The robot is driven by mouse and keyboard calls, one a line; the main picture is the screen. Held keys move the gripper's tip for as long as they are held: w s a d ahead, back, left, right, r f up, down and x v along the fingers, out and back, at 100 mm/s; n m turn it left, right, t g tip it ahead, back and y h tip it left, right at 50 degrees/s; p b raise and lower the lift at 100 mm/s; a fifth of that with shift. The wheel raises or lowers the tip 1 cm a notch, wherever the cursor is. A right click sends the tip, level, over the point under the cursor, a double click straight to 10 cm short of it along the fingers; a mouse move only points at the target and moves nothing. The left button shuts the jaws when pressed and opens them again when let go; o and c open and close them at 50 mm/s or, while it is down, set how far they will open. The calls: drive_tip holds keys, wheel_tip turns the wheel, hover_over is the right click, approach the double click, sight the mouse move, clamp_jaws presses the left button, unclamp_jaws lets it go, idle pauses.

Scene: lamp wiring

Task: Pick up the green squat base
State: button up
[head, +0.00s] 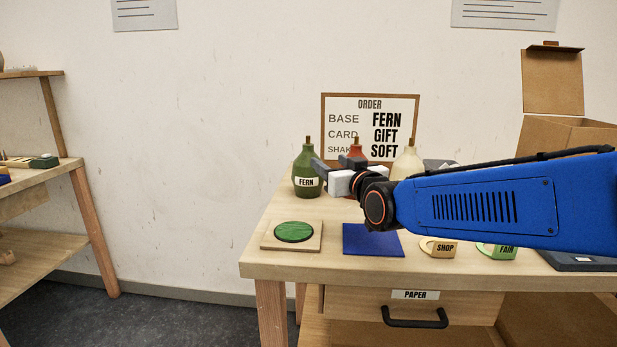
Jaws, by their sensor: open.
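The green squat base (304,182) stands upright on the table, towards the back left. It is a round-bodied green bottle shape with a narrow neck, a brown top and a white FERN label. My gripper (330,168) is open, just right of the base, with its dark fingers pointing away from me and to the left. One dark finger overlaps the base's right edge in the picture. I cannot tell whether it touches or only passes in front. Nothing shows between the fingers, though the view there is partly blocked.
A red base (355,150) and a cream base (408,160) stand further right, partly hidden by my arm. The order board (412,100) is behind. In front lie a green disc (294,232) on a wooden square, a blue mat (372,240) and the SHOP tag (445,247). An open box (553,80) is back right.

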sight(310, 150)
drive_tip(key=x, duration=1.6)
drive_tip(key=shift+w+a+f, duration=0.1)
drive_tip(key=shift+w+f, duration=0.05)
drive_tip(key=shift+c, duration=0.2)
